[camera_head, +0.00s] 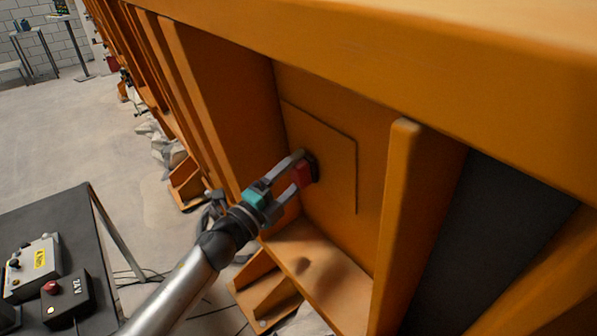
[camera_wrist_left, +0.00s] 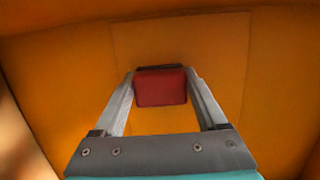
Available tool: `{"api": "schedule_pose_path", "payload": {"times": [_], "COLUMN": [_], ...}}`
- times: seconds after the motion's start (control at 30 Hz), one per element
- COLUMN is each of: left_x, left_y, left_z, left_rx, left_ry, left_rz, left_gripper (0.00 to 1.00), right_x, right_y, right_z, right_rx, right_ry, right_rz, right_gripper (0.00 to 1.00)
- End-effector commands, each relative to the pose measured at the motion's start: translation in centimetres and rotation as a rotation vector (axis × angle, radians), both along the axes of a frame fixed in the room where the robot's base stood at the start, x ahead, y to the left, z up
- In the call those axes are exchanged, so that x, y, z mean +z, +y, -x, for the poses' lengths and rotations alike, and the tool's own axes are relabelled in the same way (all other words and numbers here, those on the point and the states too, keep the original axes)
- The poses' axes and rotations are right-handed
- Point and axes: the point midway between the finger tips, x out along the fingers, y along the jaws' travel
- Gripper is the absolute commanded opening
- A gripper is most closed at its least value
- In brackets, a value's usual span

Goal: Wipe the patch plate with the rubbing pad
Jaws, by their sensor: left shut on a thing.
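The patch plate (camera_head: 335,150) is a thin orange square fixed on the orange wall between two upright ribs in the head view. It also shows behind the pad in the left wrist view (camera_wrist_left: 180,45). My left gripper (camera_head: 305,168) is shut on the rubbing pad (camera_head: 302,175), a red block with a dark face. The pad is at the left part of the plate, its dark face toward it; I cannot tell for sure whether it touches. In the left wrist view the red pad (camera_wrist_left: 161,87) sits between both fingertips. My right gripper is not in view.
An orange rib (camera_head: 400,200) stands right of the plate and another rib (camera_head: 225,90) left of it. A ledge (camera_head: 325,275) lies below. A dark table (camera_head: 75,215) with control boxes (camera_head: 38,265) stands at the lower left. Open floor (camera_head: 60,140) lies at the left.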

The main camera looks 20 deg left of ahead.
Motion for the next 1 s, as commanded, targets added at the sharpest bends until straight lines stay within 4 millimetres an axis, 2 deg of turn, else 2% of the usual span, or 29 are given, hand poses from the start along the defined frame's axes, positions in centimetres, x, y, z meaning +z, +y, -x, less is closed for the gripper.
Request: {"api": "schedule_pose_path", "payload": {"times": [0.47, 1.0], "left_x": [-1.1, -1.3], "left_y": [2.9, 3.5], "left_z": [3.7, 4.5], "left_rx": [0.001, 0.002], "left_ry": [0.006, 0.006], "left_rz": [-0.002, -0.001], "left_gripper": [0.3, 0.3], "right_x": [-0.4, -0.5], "right_y": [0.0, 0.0], "right_z": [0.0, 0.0], "right_rx": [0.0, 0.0], "right_ry": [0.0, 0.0], "right_rz": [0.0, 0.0], "right_gripper": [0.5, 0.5]}}
